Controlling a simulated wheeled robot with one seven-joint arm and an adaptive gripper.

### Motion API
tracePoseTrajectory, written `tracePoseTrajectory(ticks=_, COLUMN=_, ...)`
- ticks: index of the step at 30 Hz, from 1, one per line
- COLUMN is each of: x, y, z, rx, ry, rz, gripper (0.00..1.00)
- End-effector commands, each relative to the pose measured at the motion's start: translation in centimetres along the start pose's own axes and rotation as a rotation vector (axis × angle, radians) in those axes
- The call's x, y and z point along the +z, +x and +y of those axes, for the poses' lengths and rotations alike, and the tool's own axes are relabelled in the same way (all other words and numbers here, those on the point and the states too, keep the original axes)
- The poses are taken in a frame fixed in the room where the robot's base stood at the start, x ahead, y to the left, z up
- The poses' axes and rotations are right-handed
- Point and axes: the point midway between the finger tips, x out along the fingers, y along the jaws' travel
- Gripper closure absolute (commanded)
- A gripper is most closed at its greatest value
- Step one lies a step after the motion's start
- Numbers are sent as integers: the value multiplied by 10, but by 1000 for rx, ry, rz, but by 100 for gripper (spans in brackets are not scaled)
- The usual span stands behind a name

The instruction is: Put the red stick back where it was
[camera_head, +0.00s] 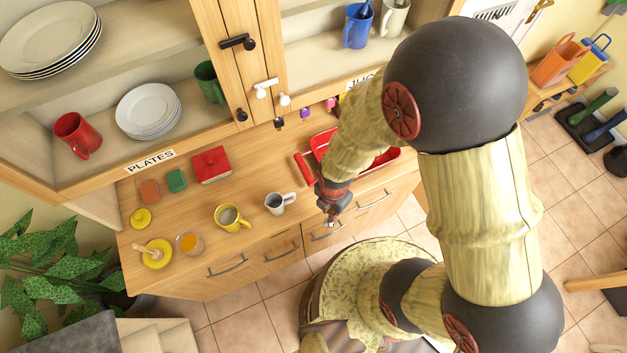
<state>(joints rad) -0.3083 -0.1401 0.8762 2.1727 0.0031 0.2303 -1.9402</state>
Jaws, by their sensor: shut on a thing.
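A red stick (303,168) shows just left of the red sink basin (384,158), tilted, its upper end to the left. Its lower end meets the left side of my gripper (322,195). My gripper is over the front part of the wooden counter, in front of the basin. It is small and dark in this view, and its fingers look shut on the red stick, though the exact contact is hard to see. My arm hides much of the basin and the counter behind it.
A grey mug (279,203), a yellow mug (231,218), a glass of orange liquid (189,243) and a red box (211,165) stand on the counter to the left. Small coloured items hang at the back. Cabinets with plates (149,109) overhang the counter.

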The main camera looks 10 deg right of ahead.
Motion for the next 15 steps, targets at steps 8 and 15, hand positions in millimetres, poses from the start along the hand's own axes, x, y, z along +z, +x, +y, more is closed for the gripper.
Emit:
tracePoseTrajectory(ticks=8, x=24, y=0, z=58, rx=-1, ry=-1, rz=0, gripper=100)
tracePoseTrajectory(ticks=15, x=32, y=0, z=77, rx=-1, ry=-1, rz=0, gripper=100)
